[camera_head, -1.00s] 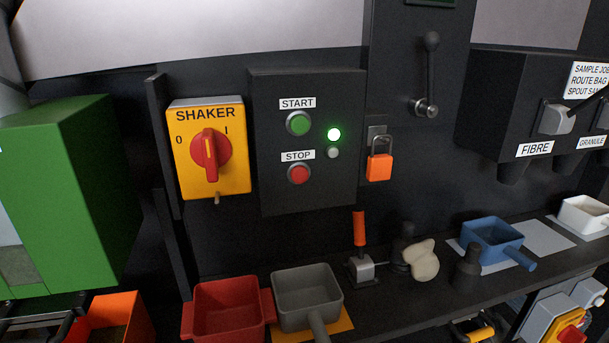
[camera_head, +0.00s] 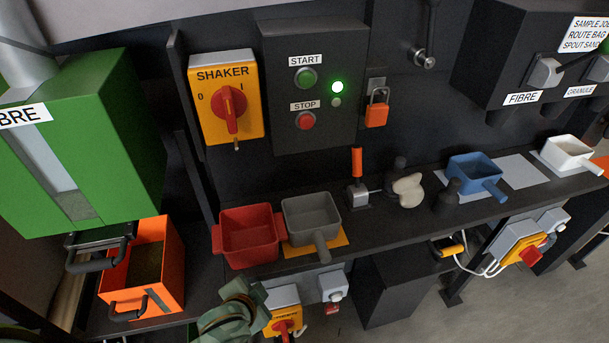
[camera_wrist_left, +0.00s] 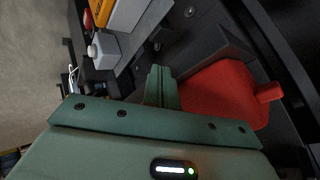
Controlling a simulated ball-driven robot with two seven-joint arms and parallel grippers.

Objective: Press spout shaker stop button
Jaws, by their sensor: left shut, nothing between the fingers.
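The red stop button (camera_head: 306,121) sits under a white STOP label on the dark control panel (camera_head: 345,130). The green start button (camera_head: 305,77) is above it, and a green lamp (camera_head: 337,86) beside them is lit. My left gripper (camera_head: 252,293) is at the bottom of the head view, below and left of the panel, near the bench's front edge. In the left wrist view its fingers (camera_wrist_left: 161,82) are shut together with nothing between them. The stop button cannot be made out in the wrist view. My right gripper is not in view.
A yellow SHAKER switch (camera_head: 226,128) is left of the panel. Red (camera_head: 250,255) and grey (camera_head: 312,217) scoops stand on the bench below; the red one also shows in the wrist view (camera_wrist_left: 215,95). An orange-handled lever (camera_head: 357,163) stands right of them. An orange padlock (camera_head: 377,115) hangs beside the panel.

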